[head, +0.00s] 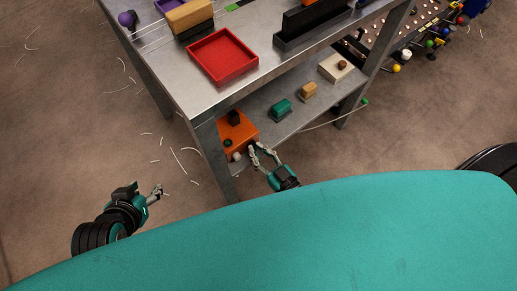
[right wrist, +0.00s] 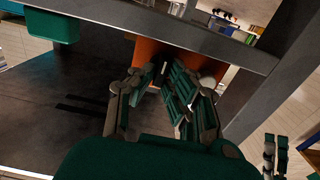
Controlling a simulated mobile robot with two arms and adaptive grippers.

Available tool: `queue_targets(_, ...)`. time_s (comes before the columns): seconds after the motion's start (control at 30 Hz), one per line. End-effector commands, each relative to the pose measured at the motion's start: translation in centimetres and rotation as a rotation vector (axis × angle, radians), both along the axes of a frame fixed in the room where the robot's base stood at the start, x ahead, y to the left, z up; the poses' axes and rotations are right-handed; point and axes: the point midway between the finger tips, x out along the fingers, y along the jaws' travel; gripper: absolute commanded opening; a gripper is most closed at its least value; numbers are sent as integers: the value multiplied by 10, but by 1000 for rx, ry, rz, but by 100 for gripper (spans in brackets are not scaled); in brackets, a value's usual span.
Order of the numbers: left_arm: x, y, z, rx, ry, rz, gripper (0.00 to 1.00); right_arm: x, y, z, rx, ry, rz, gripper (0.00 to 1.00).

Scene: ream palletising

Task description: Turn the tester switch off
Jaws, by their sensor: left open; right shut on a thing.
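The tester is an orange box (head: 240,142) at the near left end of the table's lower shelf, with a black block on top, a small green spot and a pale knob at its front. It also shows in the right wrist view (right wrist: 207,66), beyond my fingers. My right gripper (head: 259,146) is at the tester's near right side, with its fingertips against its front. In the right wrist view a thin pale lever, the tester switch (right wrist: 164,68), stands between the fingertips, which are shut on it; the contact is partly hidden. My left gripper (head: 158,191) is open and empty over the floor.
The lower shelf (head: 270,128) also holds a green block (head: 281,109), a tan block (head: 308,91) and a white box with a brown knob (head: 336,67). The tabletop above carries a red tray (head: 222,56). A table leg (head: 212,155) stands left of the tester.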

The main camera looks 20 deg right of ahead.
Motion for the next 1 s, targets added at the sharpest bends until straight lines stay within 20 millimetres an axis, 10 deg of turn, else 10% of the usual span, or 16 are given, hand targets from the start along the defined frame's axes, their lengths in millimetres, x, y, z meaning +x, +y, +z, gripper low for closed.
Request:
queue_targets(0.5,-5,2,-3,6,26,3,43,0,0,-1,-22,-6,0,0)
queue_targets(0.6,-5,2,-2,5,26,2,43,0,0,-1,-22,-6,0,21)
queue_targets(1.0,-5,2,-3,6,28,3,43,-12,-4,-2,-21,-2,0,21)
